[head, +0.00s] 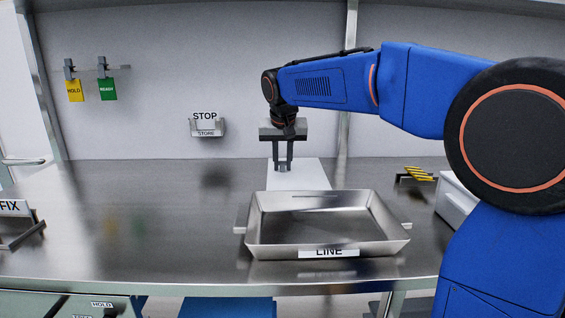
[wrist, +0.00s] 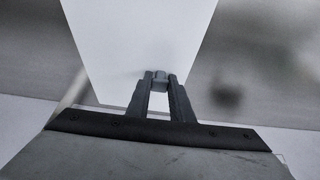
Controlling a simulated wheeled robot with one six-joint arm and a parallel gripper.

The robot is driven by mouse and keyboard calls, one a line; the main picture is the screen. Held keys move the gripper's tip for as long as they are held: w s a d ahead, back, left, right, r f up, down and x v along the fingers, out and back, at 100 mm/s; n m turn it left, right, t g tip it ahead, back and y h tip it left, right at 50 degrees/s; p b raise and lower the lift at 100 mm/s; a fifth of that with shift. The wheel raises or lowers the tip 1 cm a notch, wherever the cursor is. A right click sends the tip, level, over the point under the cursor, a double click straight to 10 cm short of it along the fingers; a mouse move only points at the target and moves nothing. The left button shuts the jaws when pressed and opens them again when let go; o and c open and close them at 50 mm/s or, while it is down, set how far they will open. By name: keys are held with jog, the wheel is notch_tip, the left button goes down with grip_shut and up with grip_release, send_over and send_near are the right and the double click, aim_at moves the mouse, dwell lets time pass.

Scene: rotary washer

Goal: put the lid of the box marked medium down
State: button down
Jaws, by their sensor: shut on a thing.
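My gripper (head: 283,168) is shut on a small grey knob or tab (wrist: 160,78) at the edge of a plain white panel (head: 308,177). The panel, which may be the lid, also shows in the wrist view (wrist: 135,35), stretching away from the fingertips. In the head view it is behind the metal tray, which may hide its near end. I cannot tell whether it rests on anything. No marking "medium" is readable, and I cannot make out a box under the panel.
A metal tray (head: 256,236) marked LINE stands at the front of the steel counter (head: 150,220). A white box (head: 455,203) and a holder with yellow pieces (head: 416,174) are at the right. The left-middle counter is clear.

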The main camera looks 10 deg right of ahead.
jog(key=shift+f, duration=0.1)
jog(key=c, duration=1.6)
grip_release()
jog(key=v, duration=1.2)
jog(key=shift+s, duration=0.1)
